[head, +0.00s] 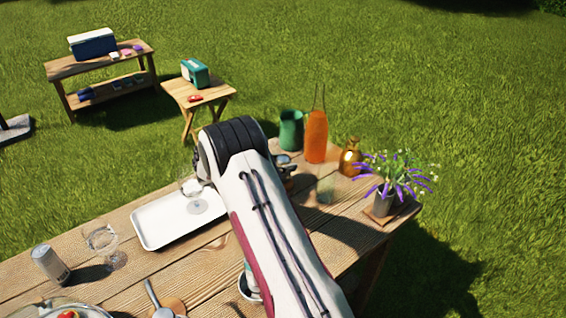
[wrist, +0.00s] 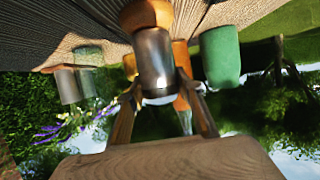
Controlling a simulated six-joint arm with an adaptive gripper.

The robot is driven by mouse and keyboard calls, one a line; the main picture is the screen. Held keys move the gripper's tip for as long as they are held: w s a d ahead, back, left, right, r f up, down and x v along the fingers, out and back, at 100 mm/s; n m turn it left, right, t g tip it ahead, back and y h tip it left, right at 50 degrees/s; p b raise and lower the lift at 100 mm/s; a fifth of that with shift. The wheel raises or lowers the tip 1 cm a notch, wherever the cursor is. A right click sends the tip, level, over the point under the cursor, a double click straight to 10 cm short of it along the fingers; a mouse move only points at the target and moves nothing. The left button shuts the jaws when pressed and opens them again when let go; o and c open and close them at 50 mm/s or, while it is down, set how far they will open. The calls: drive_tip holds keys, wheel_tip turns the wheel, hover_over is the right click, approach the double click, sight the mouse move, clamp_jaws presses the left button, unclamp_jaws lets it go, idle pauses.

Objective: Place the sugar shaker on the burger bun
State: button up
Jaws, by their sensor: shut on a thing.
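In the wrist view, which is upside down, my gripper (wrist: 161,86) is shut on the sugar shaker (wrist: 153,55), a grey metallic cylinder. One finger is on each side of it, near its bright end. A rounded orange-brown thing, apparently the burger bun (wrist: 146,14), is at the shaker's table-side end. The two look touching or nearly so; I cannot tell whether the shaker's weight rests on it.
An orange bottle (head: 316,136), green jug (head: 291,129), amber bottle (head: 350,158) and potted flowers (head: 383,203) stand at the far end. A drinking glass (head: 325,188) is nearer. A white tray (head: 150,238), clear glass (head: 102,240) and grey canister (head: 49,263) are left of my arm.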

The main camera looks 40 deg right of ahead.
drive_tip(key=o, duration=1.2)
drive_tip(key=shift+r, duration=0.1)
drive_tip(key=shift+a+r, duration=0.25)
drive_tip(key=shift+a, duration=0.25)
drive_tip(key=v, duration=1.1)
